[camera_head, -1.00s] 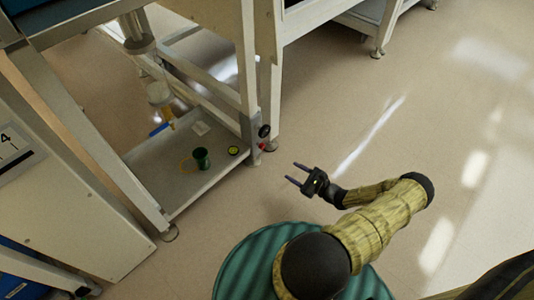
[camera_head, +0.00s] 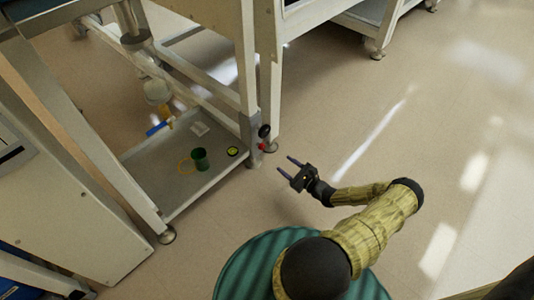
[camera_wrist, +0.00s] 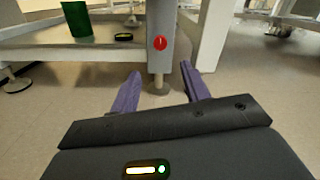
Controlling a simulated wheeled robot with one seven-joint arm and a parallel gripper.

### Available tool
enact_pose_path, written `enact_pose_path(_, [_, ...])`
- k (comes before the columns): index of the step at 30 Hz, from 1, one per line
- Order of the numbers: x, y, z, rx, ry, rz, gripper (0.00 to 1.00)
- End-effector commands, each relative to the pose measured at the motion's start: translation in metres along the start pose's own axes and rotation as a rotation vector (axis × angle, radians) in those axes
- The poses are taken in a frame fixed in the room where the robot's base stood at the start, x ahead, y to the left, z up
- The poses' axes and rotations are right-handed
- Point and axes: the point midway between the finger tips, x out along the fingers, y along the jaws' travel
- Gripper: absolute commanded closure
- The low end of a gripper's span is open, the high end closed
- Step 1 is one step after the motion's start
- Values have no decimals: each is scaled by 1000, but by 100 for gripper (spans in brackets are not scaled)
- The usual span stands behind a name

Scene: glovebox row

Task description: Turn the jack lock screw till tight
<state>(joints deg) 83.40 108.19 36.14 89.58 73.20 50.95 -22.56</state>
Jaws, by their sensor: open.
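A small red knob (camera_head: 263,146), which looks like the jack lock screw, sits low on the table's corner leg. In the wrist view the red knob (camera_wrist: 160,43) faces me, with a pale mark on its face, on the grey leg sleeve (camera_wrist: 159,20). A round black knob (camera_head: 264,130) is just above it in the head view. My gripper (camera_head: 288,166) is open and empty, to the right of the leg and apart from it. In the wrist view its two purple fingers (camera_wrist: 160,85) are spread below the red knob, touching nothing.
Another table leg (camera_wrist: 213,35) stands right of the sleeve. Open floor (camera_head: 350,110) lies to the right.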

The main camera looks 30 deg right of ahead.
Motion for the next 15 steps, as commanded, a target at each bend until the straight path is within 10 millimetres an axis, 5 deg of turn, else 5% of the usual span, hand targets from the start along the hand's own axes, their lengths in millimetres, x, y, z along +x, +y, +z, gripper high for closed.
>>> enact_pose_path(15, [92, 2, -4, -2, -1, 3, 54])
